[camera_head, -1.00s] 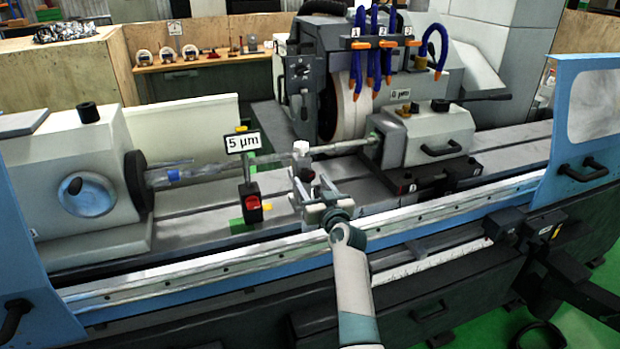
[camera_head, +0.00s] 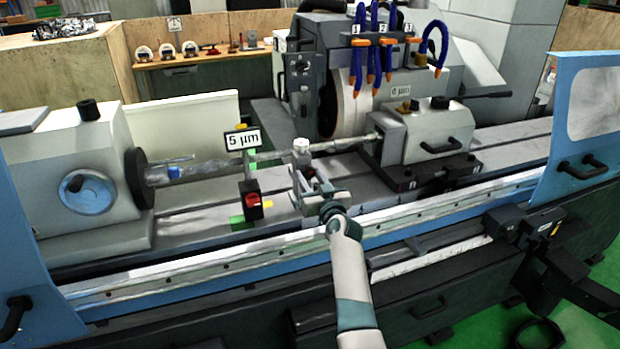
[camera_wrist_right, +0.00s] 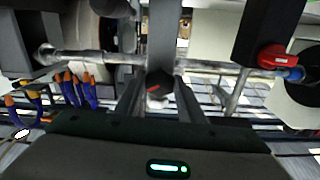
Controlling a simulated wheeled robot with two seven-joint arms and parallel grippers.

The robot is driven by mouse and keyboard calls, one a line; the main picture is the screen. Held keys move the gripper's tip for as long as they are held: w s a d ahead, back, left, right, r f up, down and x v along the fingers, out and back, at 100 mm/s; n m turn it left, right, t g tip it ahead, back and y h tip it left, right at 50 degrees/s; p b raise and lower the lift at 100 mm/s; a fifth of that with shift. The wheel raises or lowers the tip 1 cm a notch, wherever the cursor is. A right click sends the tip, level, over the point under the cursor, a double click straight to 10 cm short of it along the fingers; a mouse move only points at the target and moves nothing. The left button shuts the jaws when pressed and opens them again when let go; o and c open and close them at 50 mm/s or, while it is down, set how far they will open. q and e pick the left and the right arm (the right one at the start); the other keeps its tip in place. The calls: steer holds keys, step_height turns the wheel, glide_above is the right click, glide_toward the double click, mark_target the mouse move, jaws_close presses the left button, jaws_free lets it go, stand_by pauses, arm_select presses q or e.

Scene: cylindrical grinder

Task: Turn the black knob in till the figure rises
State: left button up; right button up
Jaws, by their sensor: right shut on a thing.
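The black knob (camera_wrist_right: 160,84), with a red line on its face, sits between the fingers of my right gripper (camera_wrist_right: 160,98) in the right wrist view. The gripper is shut on it. In the head view my right gripper (camera_head: 318,190) reaches over the machine's front rail to a grey steady-rest (camera_head: 302,150) at the workpiece, and hides most of the knob there. A white sign on a stand (camera_head: 243,139) reads 5 µm. A smaller label on the grinding head (camera_head: 400,91) seems to read 0 µm. My left gripper is not in view.
The long shaft (camera_head: 215,168) runs between the left headstock (camera_head: 85,170) and the right tailstock (camera_head: 430,135). Blue coolant hoses (camera_head: 372,50) hang behind. The front rail (camera_head: 200,276) lies under my arm.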

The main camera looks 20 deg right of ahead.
steer(key=shift+m, duration=0.4)
steer(key=shift+a+m+p, duration=0.1)
steer(key=shift+m+p, duration=0.35)
steer(key=shift+m, duration=2.55)
steer(key=o, duration=1)
steer(key=shift+o, duration=0.2)
steer(key=s+b, duration=0.4)
steer(key=s, duration=1.3)
steer(key=shift+s+d, duration=0.2)
steer(key=shift+d, duration=0.1)
